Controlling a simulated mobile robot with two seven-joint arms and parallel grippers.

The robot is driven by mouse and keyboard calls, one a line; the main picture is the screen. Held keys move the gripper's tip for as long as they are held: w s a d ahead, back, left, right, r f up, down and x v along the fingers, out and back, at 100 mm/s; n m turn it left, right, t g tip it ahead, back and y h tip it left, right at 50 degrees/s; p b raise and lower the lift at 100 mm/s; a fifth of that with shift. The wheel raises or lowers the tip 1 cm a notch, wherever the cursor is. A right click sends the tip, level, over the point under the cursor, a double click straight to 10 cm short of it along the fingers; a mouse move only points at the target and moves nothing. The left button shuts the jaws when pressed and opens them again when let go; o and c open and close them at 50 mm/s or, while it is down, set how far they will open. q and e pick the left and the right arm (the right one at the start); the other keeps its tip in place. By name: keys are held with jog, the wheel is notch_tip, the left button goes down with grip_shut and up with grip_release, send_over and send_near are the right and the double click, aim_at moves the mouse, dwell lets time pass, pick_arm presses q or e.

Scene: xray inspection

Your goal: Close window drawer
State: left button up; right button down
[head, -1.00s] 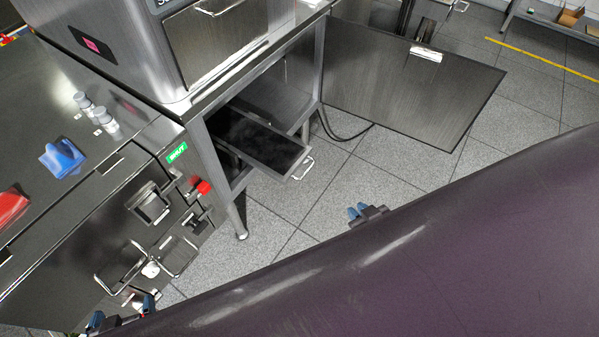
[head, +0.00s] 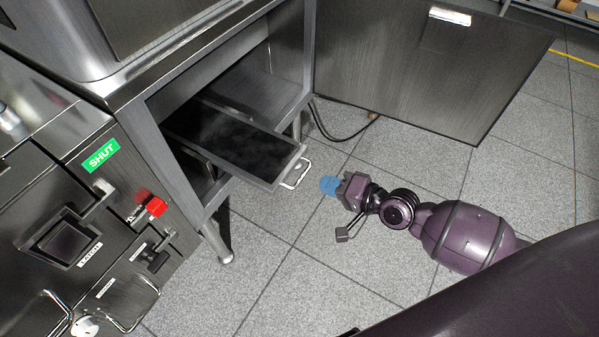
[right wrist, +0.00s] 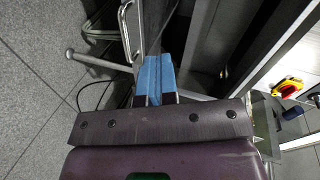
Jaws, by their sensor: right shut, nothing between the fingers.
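The window drawer (head: 232,137) is a long dark tray with a metal front and a pale wire handle (head: 295,174). It is pulled out of the open metal cabinet under the machine. My right gripper (head: 328,185), with blue fingertips, is just right of the handle in the head view, shut and empty, with a visible gap to it. In the right wrist view the blue fingers (right wrist: 154,76) are together, and the handle (right wrist: 128,35) shows just beyond them to the left. My left gripper is not in view.
The open cabinet door (head: 420,65) stands to the right of the drawer. A cabinet leg (head: 215,242) is at the front. A panel with a green SHUT label (head: 101,156) and a red knob (head: 156,207) is at left. The tiled floor (head: 300,285) in front is clear.

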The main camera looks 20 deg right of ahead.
notch_tip(320, 180, down, 4)
jog(key=w+d+m+b, duration=0.1)
jog(key=w+m+b, duration=0.1)
send_near(284, 171)
jog(key=x, duration=0.5)
jog(key=shift+d+f+b, duration=0.15)
jog(key=shift+b, duration=0.15)
jog(key=shift+w+a+f, duration=0.1)
jog(key=shift+w+a, duration=0.15)
jog(key=shift+w, duration=0.15)
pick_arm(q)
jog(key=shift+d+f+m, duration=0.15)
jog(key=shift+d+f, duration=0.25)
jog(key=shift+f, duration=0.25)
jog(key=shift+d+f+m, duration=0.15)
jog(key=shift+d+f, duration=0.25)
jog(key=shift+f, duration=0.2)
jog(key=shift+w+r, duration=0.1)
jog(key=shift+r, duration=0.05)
pick_arm(e)
jog(key=shift+w+a, duration=0.1)
jog(key=shift+a, duration=0.05)
